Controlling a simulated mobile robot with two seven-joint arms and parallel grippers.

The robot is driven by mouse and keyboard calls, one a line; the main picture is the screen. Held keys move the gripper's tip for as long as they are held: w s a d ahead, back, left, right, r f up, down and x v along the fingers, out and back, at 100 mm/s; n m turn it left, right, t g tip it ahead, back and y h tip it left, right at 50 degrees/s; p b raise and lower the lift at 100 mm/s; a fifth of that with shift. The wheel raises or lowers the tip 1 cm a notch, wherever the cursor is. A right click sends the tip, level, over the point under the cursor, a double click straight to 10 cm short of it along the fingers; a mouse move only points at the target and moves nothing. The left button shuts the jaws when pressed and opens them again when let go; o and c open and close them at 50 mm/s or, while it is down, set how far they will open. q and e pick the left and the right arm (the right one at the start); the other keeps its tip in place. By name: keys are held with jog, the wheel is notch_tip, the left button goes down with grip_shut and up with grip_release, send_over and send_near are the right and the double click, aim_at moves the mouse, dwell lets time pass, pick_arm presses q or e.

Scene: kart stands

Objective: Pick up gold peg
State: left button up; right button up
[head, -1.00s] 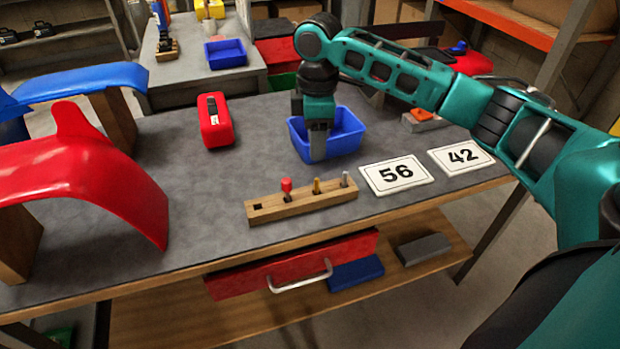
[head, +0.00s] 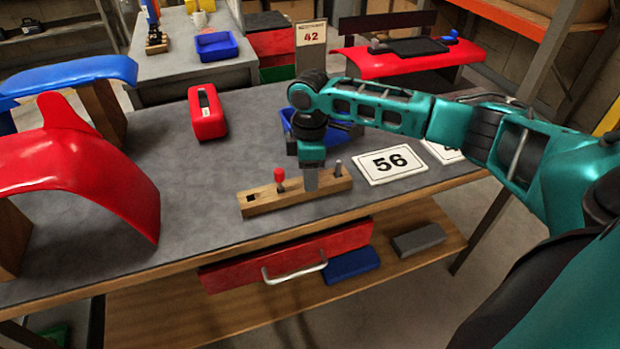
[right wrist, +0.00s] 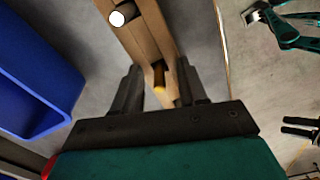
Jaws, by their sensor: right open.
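The wooden peg block (head: 262,203) stands near the front of the grey table. A red-topped peg (head: 279,179) and a silver peg (head: 338,168) stand in it. My right gripper (head: 311,180) points down over the block between these two pegs and hides the gold peg in the head view. In the right wrist view the gold peg (right wrist: 159,76) stands in the block between the open fingers (right wrist: 160,84), with gaps on both sides. The silver peg's pale top (right wrist: 118,17) shows further along the block.
A blue bin (head: 297,126) stands behind my right gripper, partly hidden by the arm. A number 56 card (head: 390,165) lies right of the block. A red box (head: 207,112) and a red fender (head: 85,165) are to the left. The table's middle left is clear.

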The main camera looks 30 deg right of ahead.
jog(key=c, duration=0.4)
grip_shut()
